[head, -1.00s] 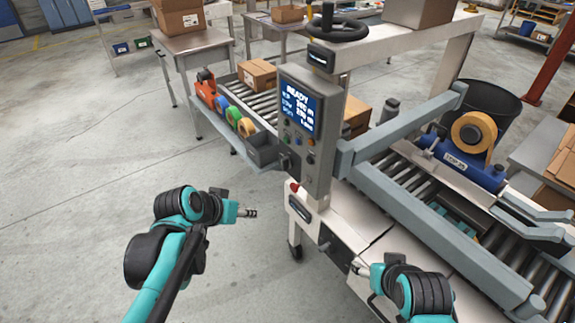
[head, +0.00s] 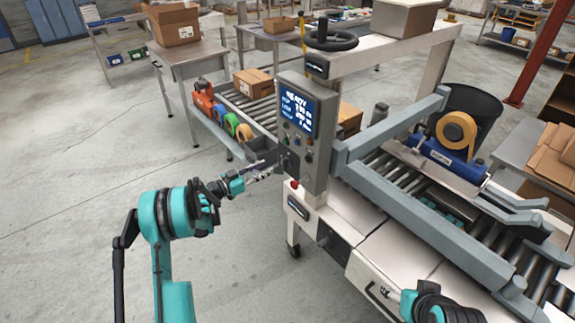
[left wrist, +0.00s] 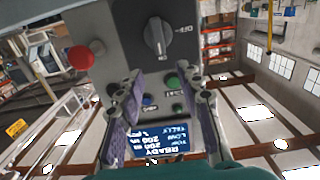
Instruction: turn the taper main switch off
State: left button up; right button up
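The taper's grey control panel (head: 322,163) has a lit screen reading READY. Its main switch, a dark rotary knob (left wrist: 157,38) on a dark plate with an OFF label beside it, shows in the left wrist view, where the panel appears upside down. My left gripper (head: 262,172) is just left of the panel in the head view. In the left wrist view its two fingers (left wrist: 160,80) are spread and empty, and the knob lies beyond the gap between their tips, apart from them. My right gripper (head: 385,292) is low beside the taper's white side; its fingers are too small to judge.
A red button (left wrist: 81,58) sits beside the knob; green buttons (left wrist: 172,80) and a blue one (left wrist: 149,101) are near the fingers. Tape rolls (head: 231,124) and a grey bin lie left of the panel. Open floor (head: 90,190) is on the left.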

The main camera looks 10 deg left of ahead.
aim_at(282, 161)
pick_arm(q)
jog(key=b+x, duration=0.1)
jog(key=x, duration=0.6)
jog(key=shift+w+f+b, duration=0.25)
jog(key=shift+w+b, duration=0.1)
jog(key=shift+d, duration=0.15)
grip_shut()
